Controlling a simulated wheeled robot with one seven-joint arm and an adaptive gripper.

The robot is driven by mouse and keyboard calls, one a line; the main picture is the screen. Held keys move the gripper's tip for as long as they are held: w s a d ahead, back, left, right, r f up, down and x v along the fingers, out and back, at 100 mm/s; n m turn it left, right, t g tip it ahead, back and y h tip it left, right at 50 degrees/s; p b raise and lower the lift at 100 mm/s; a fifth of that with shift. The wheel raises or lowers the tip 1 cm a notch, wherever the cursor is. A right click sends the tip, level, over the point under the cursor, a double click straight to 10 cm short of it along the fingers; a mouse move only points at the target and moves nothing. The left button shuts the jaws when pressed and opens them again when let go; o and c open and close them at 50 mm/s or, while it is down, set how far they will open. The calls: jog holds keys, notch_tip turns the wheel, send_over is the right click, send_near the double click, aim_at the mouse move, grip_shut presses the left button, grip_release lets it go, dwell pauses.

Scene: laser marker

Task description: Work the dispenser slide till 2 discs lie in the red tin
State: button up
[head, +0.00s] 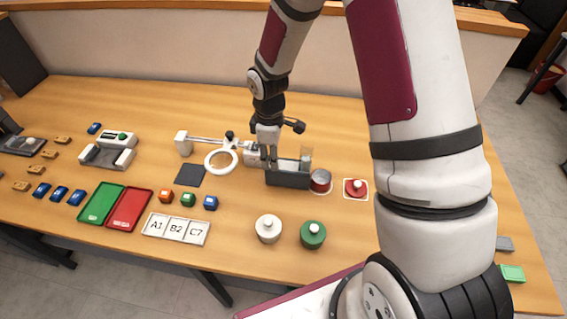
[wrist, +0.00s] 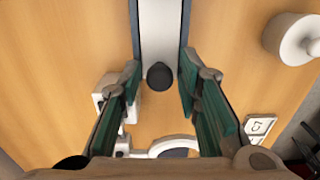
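The dispenser (head: 287,180) is a dark grey block with a clear upright tube (head: 306,154) near its right end. In the wrist view its pale slide (wrist: 160,30) runs between dark rails and ends in a black knob (wrist: 160,76). The red tin (head: 320,186) stands at the dispenser's right end; I cannot make out any discs in it. My gripper (head: 268,160) is over the dispenser's left end. In the wrist view my gripper (wrist: 158,85) is open, with green-padded fingers on either side of the knob and gaps on both sides.
A magnifier (head: 221,161) on a stand is close left of my gripper. A red lid (head: 355,187) lies right of the tin. A white jar (head: 268,229) and a green jar (head: 313,234) stand in front. Trays, cubes and label cards (head: 176,228) lie left.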

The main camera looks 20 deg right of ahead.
aim_at(286, 165)
jog(key=c, duration=0.5)
jog(key=shift+s+d+p, duration=0.4)
jog(key=shift+s+d, duration=0.15)
jog(key=shift+d, duration=0.35)
jog(key=shift+s+d+p, duration=0.35)
jog(key=shift+s+d, duration=0.15)
jog(key=shift+d, duration=0.4)
jog(key=shift+w+a, duration=0.1)
jog(key=shift+a, duration=0.05)
jog(key=shift+w+a+b, duration=0.35)
jog(key=shift+w+a, duration=0.15)
jog(key=shift+a, duration=0.35)
jog(key=shift+w+a+b, duration=0.3)
jog(key=shift+w+a, duration=0.15)
jog(key=shift+a, duration=0.35)
jog(key=shift+w+a, duration=0.1)
jog(key=shift+a, duration=0.05)
